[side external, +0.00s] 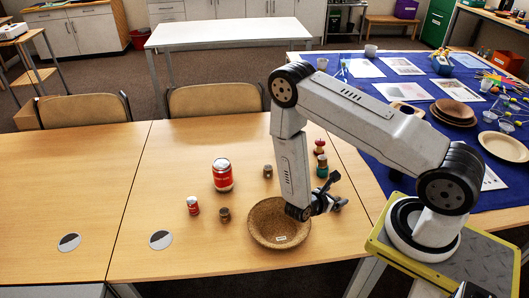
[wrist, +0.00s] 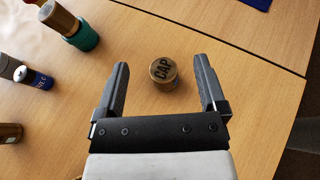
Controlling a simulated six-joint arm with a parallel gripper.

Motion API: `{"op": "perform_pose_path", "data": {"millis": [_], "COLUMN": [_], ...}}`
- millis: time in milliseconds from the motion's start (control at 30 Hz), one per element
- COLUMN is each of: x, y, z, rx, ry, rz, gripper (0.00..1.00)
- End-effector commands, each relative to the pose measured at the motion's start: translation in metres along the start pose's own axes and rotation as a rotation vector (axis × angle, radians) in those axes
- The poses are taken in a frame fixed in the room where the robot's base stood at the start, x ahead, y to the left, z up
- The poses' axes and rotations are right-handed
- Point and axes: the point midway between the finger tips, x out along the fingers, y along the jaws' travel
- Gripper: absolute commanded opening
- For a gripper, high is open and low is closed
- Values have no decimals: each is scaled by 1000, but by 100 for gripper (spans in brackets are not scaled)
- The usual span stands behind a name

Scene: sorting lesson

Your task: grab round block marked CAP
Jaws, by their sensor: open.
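A round brown block marked CAP (wrist: 163,73) stands upright on the table in the wrist view, its lettered top facing up. My gripper (wrist: 160,62) is open and empty. In the wrist view its two fingers lie left and right of the block, with a gap on each side. I see no contact. I cannot tell which small thing there is the CAP block.
In the wrist view a green-banded piece (wrist: 82,37), a blue-banded piece (wrist: 42,79) and a brown piece (wrist: 10,132) stand to the left. The table's left part is clear.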

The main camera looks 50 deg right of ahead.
Motion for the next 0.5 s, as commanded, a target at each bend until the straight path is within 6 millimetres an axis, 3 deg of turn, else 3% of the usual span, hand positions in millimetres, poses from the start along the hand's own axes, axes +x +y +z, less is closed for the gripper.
{"op": "perform_pose_path", "data": {"millis": [267,500], "x": [2,10], "y": [-1,-1], "z": [-5,-25], "rx": [-2,-3], "ry": [0,0], "rz": [-1,-1], "gripper": [90,90]}}
